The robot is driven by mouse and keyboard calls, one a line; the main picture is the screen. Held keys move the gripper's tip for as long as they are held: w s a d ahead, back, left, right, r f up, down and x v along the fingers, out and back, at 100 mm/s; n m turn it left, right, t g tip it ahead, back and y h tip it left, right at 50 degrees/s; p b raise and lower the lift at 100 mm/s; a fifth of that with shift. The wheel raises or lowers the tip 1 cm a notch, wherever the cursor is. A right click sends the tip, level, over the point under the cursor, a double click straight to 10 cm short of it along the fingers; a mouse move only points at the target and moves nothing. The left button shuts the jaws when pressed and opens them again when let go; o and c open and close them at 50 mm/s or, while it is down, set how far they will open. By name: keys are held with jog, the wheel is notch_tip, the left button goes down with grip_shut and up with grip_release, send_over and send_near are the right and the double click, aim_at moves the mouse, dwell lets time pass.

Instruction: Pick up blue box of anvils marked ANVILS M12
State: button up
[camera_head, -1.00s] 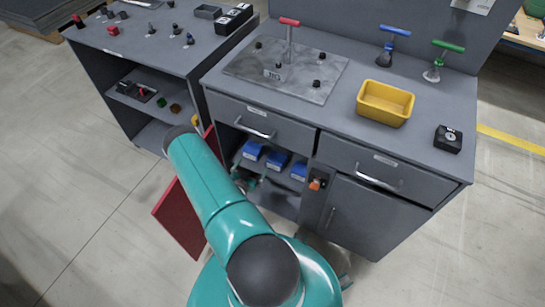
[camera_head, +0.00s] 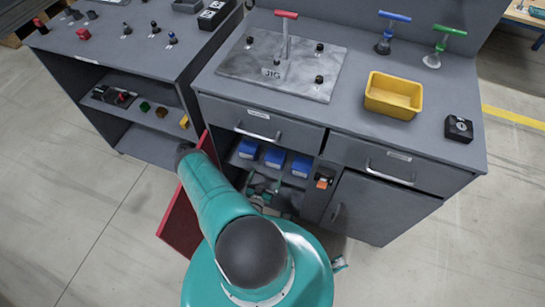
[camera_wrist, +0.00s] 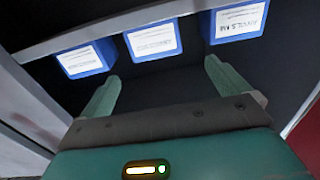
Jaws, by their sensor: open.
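Three blue boxes with white labels sit side by side on the upper shelf of the open cabinet: left (camera_head: 248,148), middle (camera_head: 274,157) and right (camera_head: 301,166). The wrist view shows a left box (camera_wrist: 82,60), a middle box (camera_wrist: 153,40) and a right box (camera_wrist: 238,20). The right box's label there seems to read ANVILS M and a blurred number; the other labels are too blurred to read. My gripper (camera_wrist: 168,82) is open and empty, apart from the boxes, which lie beyond its fingers. In the head view, my arm partly hides it below the shelf.
The cabinet's red door (camera_head: 182,222) stands open at the left. A closed drawer (camera_head: 262,122) is above the shelf. A yellow bin (camera_head: 393,96) and a black box (camera_head: 458,129) stand on the bench top (camera_head: 345,120). A dark dividing panel (camera_head: 318,195) with an orange-marked device borders the opening.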

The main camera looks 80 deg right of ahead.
send_near(276, 153)
jog(key=d, duration=0.3)
jog(key=shift+s+d+f, duration=0.1)
jog(key=shift+s+f, duration=0.1)
jog(key=shift+f, duration=0.15)
jog(key=d, duration=0.6)
jog(key=shift+s+d, duration=0.1)
jog(key=shift+d, duration=0.15)
jog(key=shift+c, duration=0.4)
jog(key=c, duration=1.1)
jog(key=shift+c, duration=0.4)
jog(key=shift+r, duration=0.15)
